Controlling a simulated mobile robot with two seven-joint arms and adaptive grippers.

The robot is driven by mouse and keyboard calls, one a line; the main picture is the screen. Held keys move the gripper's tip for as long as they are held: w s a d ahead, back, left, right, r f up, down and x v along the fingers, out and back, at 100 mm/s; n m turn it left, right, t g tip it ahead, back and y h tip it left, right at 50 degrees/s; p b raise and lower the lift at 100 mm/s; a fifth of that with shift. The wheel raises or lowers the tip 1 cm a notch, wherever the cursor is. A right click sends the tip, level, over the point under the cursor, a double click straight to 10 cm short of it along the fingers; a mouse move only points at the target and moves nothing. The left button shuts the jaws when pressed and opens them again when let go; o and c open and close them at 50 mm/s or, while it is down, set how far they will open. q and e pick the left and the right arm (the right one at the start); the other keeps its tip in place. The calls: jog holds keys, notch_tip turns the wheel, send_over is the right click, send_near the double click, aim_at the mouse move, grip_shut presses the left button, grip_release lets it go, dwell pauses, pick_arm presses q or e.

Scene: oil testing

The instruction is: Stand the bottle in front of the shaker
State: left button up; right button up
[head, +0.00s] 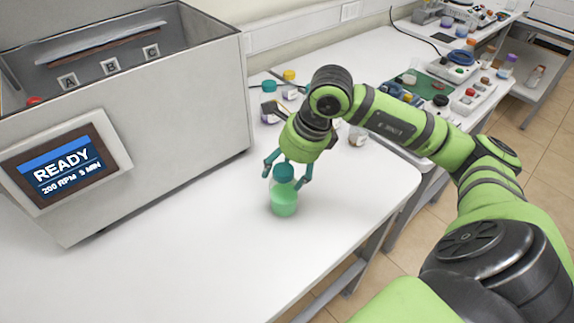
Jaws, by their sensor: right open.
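The bottle (284,203) stands upright on the white table, right of the shaker. It is clear with green liquid and has a teal cap. My right gripper (285,172) points down over it, its two fingers apart on either side of the cap. The fingers look open; whether either one touches the bottle cannot be told. The shaker (190,105) is a large grey box at the left with an open top, slots marked A, B and C, and a screen reading READY, 200 RPM. My left gripper is not in view.
Several small capped bottles (269,87) stand behind my right gripper near the wall. More benches with equipment (466,100) are at the back right. The white table (190,265) is clear in front of the shaker and left of the bottle.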

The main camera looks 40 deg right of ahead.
jog(key=shift+r, duration=0.2)
jog(key=shift+d+r, duration=0.1)
jog(key=shift+r, duration=0.15)
jog(key=b+v, duration=0.1)
jog(key=v, duration=1)
jog(key=shift+r, duration=0.2)
jog(key=shift+s, duration=0.1)
